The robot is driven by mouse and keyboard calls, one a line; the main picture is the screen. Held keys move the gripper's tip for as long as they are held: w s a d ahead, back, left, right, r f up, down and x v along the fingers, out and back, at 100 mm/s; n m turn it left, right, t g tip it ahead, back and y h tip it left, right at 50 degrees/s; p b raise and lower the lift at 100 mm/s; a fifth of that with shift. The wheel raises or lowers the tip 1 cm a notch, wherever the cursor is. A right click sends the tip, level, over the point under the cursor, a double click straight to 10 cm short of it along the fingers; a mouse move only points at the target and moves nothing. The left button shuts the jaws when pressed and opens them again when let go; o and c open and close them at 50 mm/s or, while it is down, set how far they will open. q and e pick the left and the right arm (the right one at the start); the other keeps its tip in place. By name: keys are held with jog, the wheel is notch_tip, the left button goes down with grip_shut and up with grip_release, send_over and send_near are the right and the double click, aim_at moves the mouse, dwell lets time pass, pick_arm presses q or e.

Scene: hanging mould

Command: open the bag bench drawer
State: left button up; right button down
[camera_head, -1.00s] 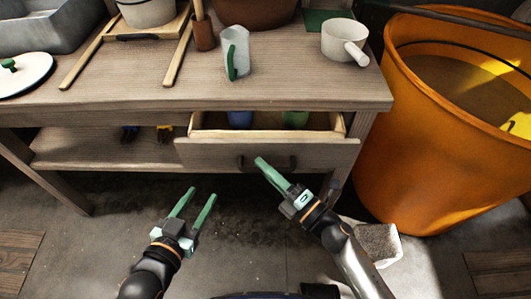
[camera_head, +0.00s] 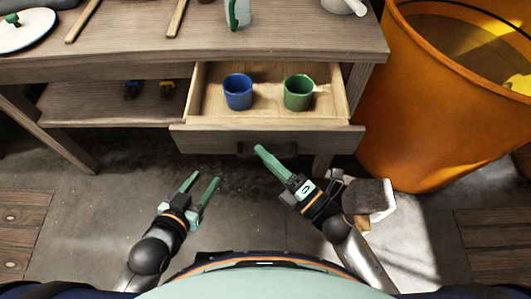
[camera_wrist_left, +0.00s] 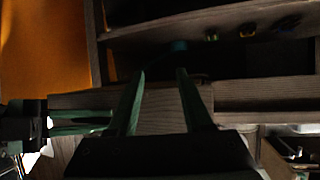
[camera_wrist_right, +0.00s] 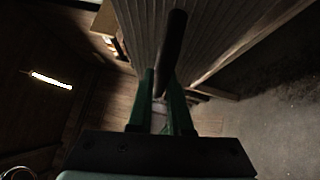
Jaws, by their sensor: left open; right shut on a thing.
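The bench drawer (camera_head: 350,139) is pulled well out from under the wooden bench top, and its pale inside shows. A blue cup (camera_head: 238,92) and a green cup (camera_head: 298,92) stand in it. My right gripper (camera_head: 260,150) is at the drawer front, shut on the dark bar handle (camera_wrist_right: 174,48), which passes between its fingers in the right wrist view (camera_wrist_right: 162,85). Part of the handle is hidden behind the fingers in the head view. My left gripper (camera_head: 204,180) is open and empty, in front of and below the drawer, apart from it.
A large orange tub (camera_head: 430,110) stands right of the bench. A pale block (camera_head: 370,197) is on the floor beside my right arm. A lower shelf (camera_head: 105,105) holds small blue and yellow items. A green-handled mug (camera_head: 237,12) stands on the bench top. Floor at left is clear.

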jog(key=c, duration=0.8)
grip_release()
jog(key=shift+c, duration=0.2)
jog(key=shift+s+d, duration=0.1)
jog(key=v, duration=1.2)
jog(key=shift+d, duration=0.15)
